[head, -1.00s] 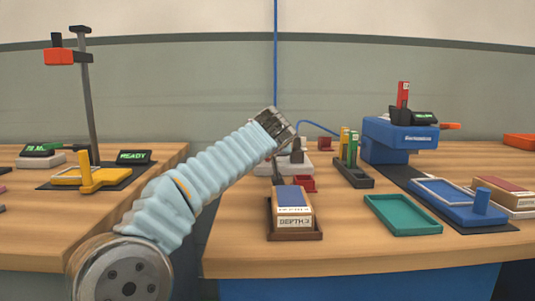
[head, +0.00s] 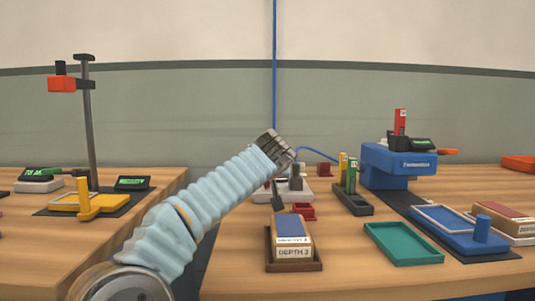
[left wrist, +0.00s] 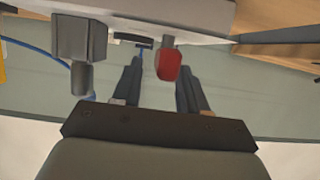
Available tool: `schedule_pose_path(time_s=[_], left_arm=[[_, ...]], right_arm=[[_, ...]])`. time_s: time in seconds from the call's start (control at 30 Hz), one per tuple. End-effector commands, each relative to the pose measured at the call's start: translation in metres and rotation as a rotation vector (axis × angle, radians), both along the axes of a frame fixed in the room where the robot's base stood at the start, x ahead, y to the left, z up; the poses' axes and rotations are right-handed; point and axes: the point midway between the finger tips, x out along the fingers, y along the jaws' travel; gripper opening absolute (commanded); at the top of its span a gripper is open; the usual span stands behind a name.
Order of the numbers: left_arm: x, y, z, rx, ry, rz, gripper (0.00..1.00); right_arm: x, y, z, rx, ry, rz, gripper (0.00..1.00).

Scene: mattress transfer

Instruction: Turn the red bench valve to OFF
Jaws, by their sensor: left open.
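The red valve handle (left wrist: 168,65) shows in the left wrist view as a red block on a short grey stem at the edge of a pale base (left wrist: 130,8). My left gripper (left wrist: 158,92) is open, with one dark finger on each side of the handle. A gap shows on both sides, so no grip is visible. In the head view my left gripper (head: 277,195) reaches down at the white base (head: 306,192) on the right bench, and its wrist hides the handle. The valve's marking cannot be read. My right gripper is not in view.
A grey block (left wrist: 78,40) stands beside the handle. On the right bench are a small red tray (head: 303,212), a boxed block (head: 292,240), a vial rack (head: 352,201), a green tray (head: 402,244) and a blue machine (head: 398,160). A gap separates the benches.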

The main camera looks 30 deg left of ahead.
Motion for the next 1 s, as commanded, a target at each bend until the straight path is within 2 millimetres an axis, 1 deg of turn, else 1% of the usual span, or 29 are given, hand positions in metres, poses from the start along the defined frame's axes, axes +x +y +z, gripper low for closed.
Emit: schedule_pose_path(time_s=[0.03,0.1,0.17,0.37,0.4,0.5,0.6,0.7,0.83,1.0], left_arm=[[0.0,0.0,0.014,-0.002,-0.003,0.0,0.43],[-0.002,-0.002,0.029,-0.002,-0.004,-0.001,0.43],[-0.012,-0.008,0.04,-0.002,-0.005,-0.003,0.43],[-0.044,-0.028,0.085,-0.002,-0.004,-0.004,0.43],[-0.054,-0.033,0.086,-0.001,-0.004,-0.004,0.43],[-0.075,-0.046,0.096,-0.001,-0.003,-0.005,0.43],[-0.093,-0.056,0.106,-0.002,-0.002,-0.003,0.43],[-0.107,-0.064,0.112,0.0,-0.001,-0.002,0.43],[-0.117,-0.07,0.117,-0.001,0.0,-0.002,0.43],[-0.121,-0.072,0.119,-0.001,0.001,0.0,0.43]], right_arm=[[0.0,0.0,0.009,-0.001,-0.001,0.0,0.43],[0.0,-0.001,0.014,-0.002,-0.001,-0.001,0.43],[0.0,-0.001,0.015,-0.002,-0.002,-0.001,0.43],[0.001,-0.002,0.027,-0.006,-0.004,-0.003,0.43],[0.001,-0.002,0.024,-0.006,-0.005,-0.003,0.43],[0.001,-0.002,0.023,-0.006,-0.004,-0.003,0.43],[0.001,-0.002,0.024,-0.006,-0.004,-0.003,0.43],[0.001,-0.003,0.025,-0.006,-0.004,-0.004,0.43],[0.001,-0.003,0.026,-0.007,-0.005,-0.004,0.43],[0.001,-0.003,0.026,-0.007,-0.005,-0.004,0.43]])
